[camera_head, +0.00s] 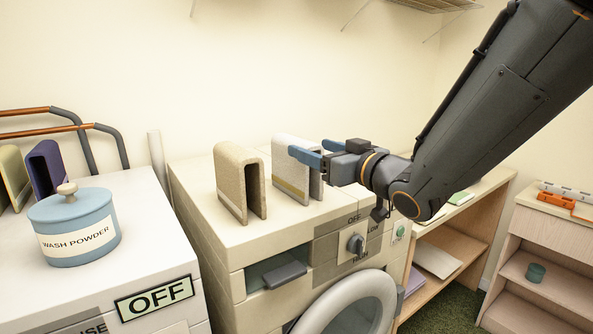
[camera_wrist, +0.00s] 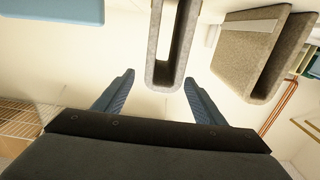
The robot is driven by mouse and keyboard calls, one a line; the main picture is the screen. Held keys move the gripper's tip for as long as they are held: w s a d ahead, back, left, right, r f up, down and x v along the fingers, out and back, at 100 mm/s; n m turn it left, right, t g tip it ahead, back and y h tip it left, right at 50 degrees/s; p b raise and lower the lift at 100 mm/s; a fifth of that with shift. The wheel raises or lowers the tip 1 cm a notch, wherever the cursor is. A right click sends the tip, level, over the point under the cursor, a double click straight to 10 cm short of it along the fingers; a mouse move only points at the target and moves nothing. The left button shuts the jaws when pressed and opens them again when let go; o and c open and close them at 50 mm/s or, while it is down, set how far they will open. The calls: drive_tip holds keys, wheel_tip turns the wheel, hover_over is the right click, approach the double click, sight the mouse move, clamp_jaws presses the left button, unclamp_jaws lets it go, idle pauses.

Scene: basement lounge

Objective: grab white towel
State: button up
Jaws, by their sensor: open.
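The white towel (camera_head: 287,175) is folded over in an upside-down U and stands on top of the right-hand machine, with a yellowish band near its lower edge. My gripper (camera_head: 307,149) is open, its blue fingers at the towel's upper right part in the head view. In the wrist view, the rounded fold of the white towel (camera_wrist: 163,83) lies between the fingertips (camera_wrist: 157,78) with gaps on both sides. I cannot tell how deep it sits between them. The fingers hide part of the towel in the head view.
A beige folded towel (camera_head: 231,188) stands close to the left of the white one; it also shows in the wrist view (camera_wrist: 243,48). A blue wash powder jar (camera_head: 75,225) is on the left machine. Wooden shelves (camera_head: 455,235) stand at right. The machine top's front is clear.

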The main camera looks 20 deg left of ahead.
drive_tip(key=shift+f+p+x, duration=0.15)
drive_tip(key=shift+p+x, duration=0.5)
drive_tip(key=shift+x, duration=1.2)
drive_tip(key=shift+f+p+x, duration=0.15)
drive_tip(key=shift+p+x, duration=0.5)
drive_tip(key=shift+x, duration=1.2)
drive_tip(key=shift+s+a, duration=0.1)
drive_tip(key=shift+s, duration=0.05)
drive_tip(key=c, duration=1.2)
